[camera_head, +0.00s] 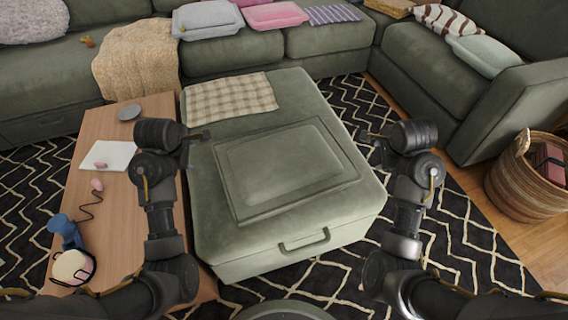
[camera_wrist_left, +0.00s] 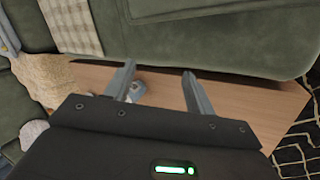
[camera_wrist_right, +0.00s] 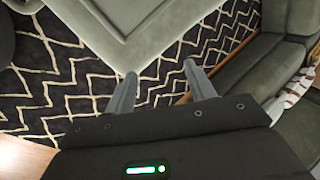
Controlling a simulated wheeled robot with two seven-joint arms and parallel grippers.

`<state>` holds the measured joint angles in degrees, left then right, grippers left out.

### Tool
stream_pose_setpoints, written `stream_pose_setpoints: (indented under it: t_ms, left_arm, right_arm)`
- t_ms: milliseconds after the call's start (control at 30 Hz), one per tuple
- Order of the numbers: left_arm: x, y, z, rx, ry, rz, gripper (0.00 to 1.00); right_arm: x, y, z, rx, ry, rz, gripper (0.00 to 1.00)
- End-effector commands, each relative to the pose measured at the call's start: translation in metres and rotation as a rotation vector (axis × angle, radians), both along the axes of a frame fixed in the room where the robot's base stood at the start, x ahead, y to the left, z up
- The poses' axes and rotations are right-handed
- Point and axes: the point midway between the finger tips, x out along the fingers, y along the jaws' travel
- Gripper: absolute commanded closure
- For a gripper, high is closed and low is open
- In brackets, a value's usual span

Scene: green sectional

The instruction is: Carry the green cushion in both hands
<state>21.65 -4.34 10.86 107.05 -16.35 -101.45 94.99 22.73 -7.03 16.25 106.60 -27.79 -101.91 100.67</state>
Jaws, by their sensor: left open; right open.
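The green cushion (camera_head: 281,163) is square with a flat border and lies flat on top of the green ottoman (camera_head: 232,261). My left gripper (camera_head: 206,136) is open and empty, off the cushion's left side. In the left wrist view its parted fingers (camera_wrist_left: 160,82) are over the wooden table beside the ottoman. My right gripper (camera_head: 366,135) is open and empty, off the cushion's right side. In the right wrist view its parted fingers (camera_wrist_right: 158,84) are over the patterned rug near the ottoman's edge (camera_wrist_right: 125,38). Neither gripper touches the cushion.
A checkered cloth (camera_head: 231,97) lies on the ottoman's far left part. The wooden coffee table (camera_head: 125,215) stands against the ottoman's left side, with a headset-like item (camera_head: 73,267) and small objects. A sofa (camera_head: 325,40) runs behind. A wicker basket (camera_head: 520,185) stands at right.

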Motion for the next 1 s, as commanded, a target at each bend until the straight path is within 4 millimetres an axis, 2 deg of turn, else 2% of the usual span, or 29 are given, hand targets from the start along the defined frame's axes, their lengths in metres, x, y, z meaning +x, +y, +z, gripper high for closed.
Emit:
stream_pose_setpoints:
  t_ms: [367,567,1000]
  left_arm:
    - [0.003,0.000,-0.007,0.003,0.002,-0.001,0.45]
    - [0.016,0.001,-0.035,0.004,0.005,-0.004,0.45]
    - [0.055,0.001,-0.109,0.004,0.003,-0.004,0.45]
  right_arm:
    - [0.003,0.000,-0.007,-0.003,0.001,0.002,0.45]
    - [0.016,-0.001,-0.034,-0.007,0.004,0.004,0.45]
    - [0.055,-0.001,-0.109,-0.004,0.002,0.004,0.45]
